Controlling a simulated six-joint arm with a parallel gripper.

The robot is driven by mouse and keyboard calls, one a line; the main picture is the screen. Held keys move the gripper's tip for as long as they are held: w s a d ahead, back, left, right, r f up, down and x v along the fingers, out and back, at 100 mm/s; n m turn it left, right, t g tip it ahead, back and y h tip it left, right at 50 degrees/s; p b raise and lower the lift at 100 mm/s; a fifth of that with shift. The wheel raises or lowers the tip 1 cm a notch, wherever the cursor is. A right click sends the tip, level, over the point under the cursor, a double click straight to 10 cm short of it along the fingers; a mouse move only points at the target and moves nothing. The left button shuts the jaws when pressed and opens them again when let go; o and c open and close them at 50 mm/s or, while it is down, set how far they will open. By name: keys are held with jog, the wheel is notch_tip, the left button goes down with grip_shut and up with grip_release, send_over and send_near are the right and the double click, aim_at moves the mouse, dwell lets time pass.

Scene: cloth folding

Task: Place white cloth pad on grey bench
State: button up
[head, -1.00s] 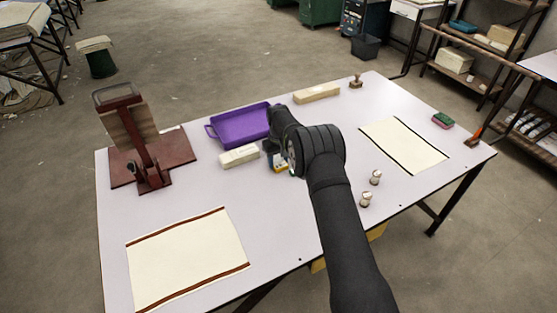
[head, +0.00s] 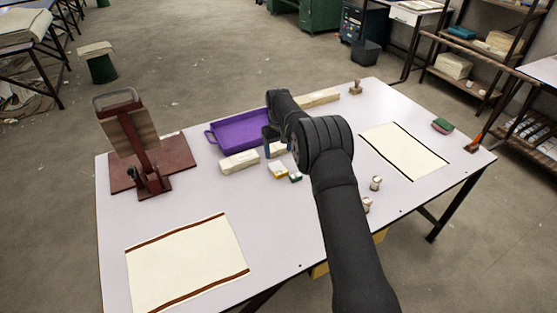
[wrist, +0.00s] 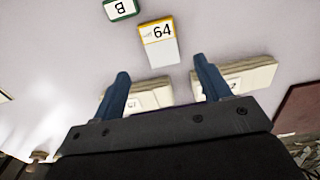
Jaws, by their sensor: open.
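Two small white cloth pads lie side by side on the light grey bench top (head: 215,195), in front of the purple tray. The left pad (head: 239,162) is clear of my gripper. The right pad (head: 276,149) is just below it. In the wrist view they appear swapped: the right pad (wrist: 150,97) shows between and behind my fingers, and the left pad (wrist: 245,76) beside and behind the other finger. My gripper (wrist: 163,78) is open, with blue fingers apart and nothing visibly held; in the head view it is dark and partly hidden (head: 271,138). Contact with the pad cannot be told.
A yellow-edged card (head: 278,170) and a green tag (head: 295,177) lie close in front. The purple tray (head: 222,141) is behind. A red press (head: 150,160) stands left. Flat cloths lie front left (head: 190,262) and right (head: 405,150). Bench between is mostly clear.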

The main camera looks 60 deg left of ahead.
notch_tip(320, 180, up, 3)
jog(key=shift+f, duration=0.2)
jog(key=shift+o, duration=0.7)
jog(key=shift+r, duration=0.4)
jog(key=n+t+h, duration=0.2)
jog(key=n+t, duration=0.4)
jog(key=n, duration=0.2)
send_near(277, 168)
jog(key=s+d, duration=0.1)
jog(key=s+d+f, duration=0.1)
jog(key=d, duration=0.1)
jog(key=s+n+t, duration=0.2)
jog(key=s+n, duration=0.1)
jog(key=s+f+n+t, duration=0.1)
jog(key=shift+s+a+n, duration=0.15)
jog(key=shift+a+n, duration=0.1)
jog(key=shift+n, duration=0.05)
jog(key=s+n+t, duration=0.1)
jog(key=s, duration=0.1)
jog(key=s+n+t+y, duration=0.1)
jog(key=n+t, duration=0.1)
jog(key=s+a+n+t+y, duration=0.1)
jog(key=s+n, duration=0.1)
jog(key=shift+s+r, duration=0.15)
jog(key=shift+s, duration=0.2)
jog(key=shift+t, duration=0.3)
jog(key=x, duration=1.7)
jog(key=shift+w+d, duration=0.1)
jog(key=c, duration=0.7)
